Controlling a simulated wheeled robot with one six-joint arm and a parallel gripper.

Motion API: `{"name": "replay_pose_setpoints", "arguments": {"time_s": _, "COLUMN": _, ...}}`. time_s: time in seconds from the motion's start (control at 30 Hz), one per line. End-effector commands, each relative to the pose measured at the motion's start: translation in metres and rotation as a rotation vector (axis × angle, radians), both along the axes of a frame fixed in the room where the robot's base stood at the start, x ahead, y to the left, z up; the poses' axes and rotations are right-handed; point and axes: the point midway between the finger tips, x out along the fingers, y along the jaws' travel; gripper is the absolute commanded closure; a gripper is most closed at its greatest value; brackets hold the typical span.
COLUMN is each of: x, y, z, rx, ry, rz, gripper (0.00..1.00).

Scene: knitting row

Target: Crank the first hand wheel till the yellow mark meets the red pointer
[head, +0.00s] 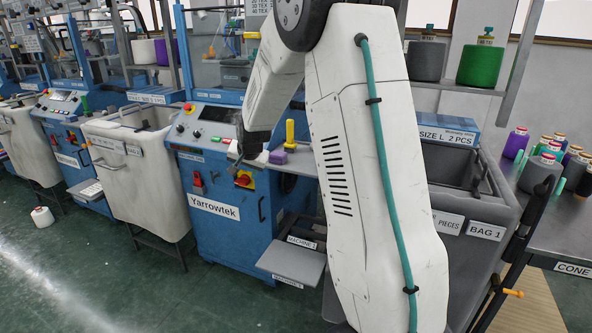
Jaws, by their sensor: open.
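The nearest blue knitting machine (222,230), labelled Yarrowtek, stands in the middle of the head view. A dark round shape (287,183) at its right side, partly behind my arm, may be the hand wheel; I cannot tell for sure. No yellow mark on a wheel and no red pointer can be made out. My gripper (236,160) is small and dark, in front of the machine's upper front, just above a red and yellow switch (243,178). It is open and looks empty. I cannot tell whether it touches the machine.
A yellow peg (290,132) and a purple block (278,157) are on the ledge right of my gripper. A grey tray (290,262) juts out low. A grey bin (470,240) stands right, a cream bin (135,180) left. A white cone (42,216) is on the floor.

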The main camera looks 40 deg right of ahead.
Motion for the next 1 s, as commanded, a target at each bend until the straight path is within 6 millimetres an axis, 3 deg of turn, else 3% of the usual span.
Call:
{"name": "replay_pose_setpoints", "arguments": {"time_s": 0.03, "x": 0.016, "y": -0.023, "z": -0.027, "rx": 0.009, "ry": -0.021, "rz": -0.054, "gripper": 0.58}}
{"name": "replay_pose_setpoints", "arguments": {"time_s": 0.23, "x": 0.059, "y": -0.106, "z": -0.119, "rx": 0.034, "ry": -0.150, "rz": -0.259, "gripper": 0.58}}
{"name": "replay_pose_setpoints", "arguments": {"time_s": 0.5, "x": 0.074, "y": -0.204, "z": -0.239, "rx": 0.051, "ry": -0.356, "rz": -0.508, "gripper": 0.58}}
{"name": "replay_pose_setpoints", "arguments": {"time_s": 0.57, "x": 0.078, "y": -0.231, "z": -0.259, "rx": 0.056, "ry": -0.472, "rz": -0.587, "gripper": 0.58}}
{"name": "replay_pose_setpoints", "arguments": {"time_s": 0.63, "x": 0.088, "y": -0.261, "z": -0.261, "rx": 0.070, "ry": -0.673, "rz": -0.673, "gripper": 0.58}}
{"name": "replay_pose_setpoints", "arguments": {"time_s": 0.73, "x": 0.098, "y": -0.289, "z": -0.242, "rx": 0.103, "ry": -0.948, "rz": -0.745, "gripper": 0.58}}
{"name": "replay_pose_setpoints", "arguments": {"time_s": 0.9, "x": 0.099, "y": -0.310, "z": -0.214, "rx": 0.161, "ry": -1.267, "rz": -0.776, "gripper": 0.58}}
{"name": "replay_pose_setpoints", "arguments": {"time_s": 1.0, "x": 0.097, "y": -0.315, "z": -0.205, "rx": 0.181, "ry": -1.357, "rz": -0.775, "gripper": 0.58}}
